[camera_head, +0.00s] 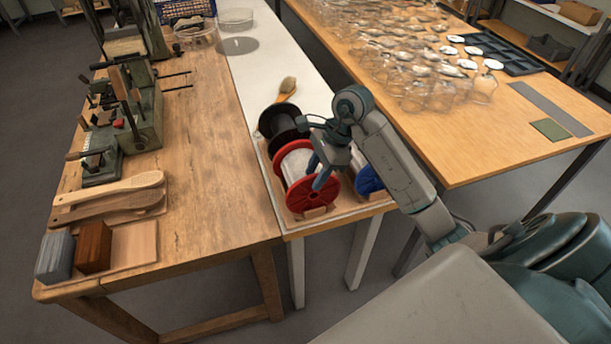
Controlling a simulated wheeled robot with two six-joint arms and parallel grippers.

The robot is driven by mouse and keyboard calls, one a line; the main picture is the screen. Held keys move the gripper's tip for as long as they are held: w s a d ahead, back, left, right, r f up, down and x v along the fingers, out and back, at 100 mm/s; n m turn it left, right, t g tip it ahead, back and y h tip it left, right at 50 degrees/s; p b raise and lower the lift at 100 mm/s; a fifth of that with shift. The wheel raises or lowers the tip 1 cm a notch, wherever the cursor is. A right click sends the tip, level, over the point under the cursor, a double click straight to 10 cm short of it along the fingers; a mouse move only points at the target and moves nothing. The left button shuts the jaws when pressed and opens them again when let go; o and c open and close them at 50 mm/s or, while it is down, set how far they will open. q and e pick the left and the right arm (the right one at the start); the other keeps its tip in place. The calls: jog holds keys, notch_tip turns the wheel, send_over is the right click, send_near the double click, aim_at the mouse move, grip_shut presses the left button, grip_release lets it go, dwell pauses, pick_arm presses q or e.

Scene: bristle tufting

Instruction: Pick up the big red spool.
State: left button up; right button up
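The big red spool (298,194) has red flanges and a pale, whitish winding. It sits on its rims in a wooden tray at the near end of the narrow white table. My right gripper (319,174) reaches in from the right and points down over the spool's right side, its fingers overlapping the near red flange in the picture. Two fingers show, but whether they touch the spool or close on it is unclear. The gripper and wrist hide part of the spool. My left gripper is not in view.
A black spool (283,124) stands just behind the red one, and a blue spool (369,181) stands to its right, partly hidden by my arm. A wooden brush (288,86) lies farther back. The left workbench (205,185) holds tools, brush bodies and blocks; the right table holds glassware.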

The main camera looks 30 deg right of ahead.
grip_shut()
jog(key=shift+r, duration=0.1)
jog(key=shift+w, duration=0.1)
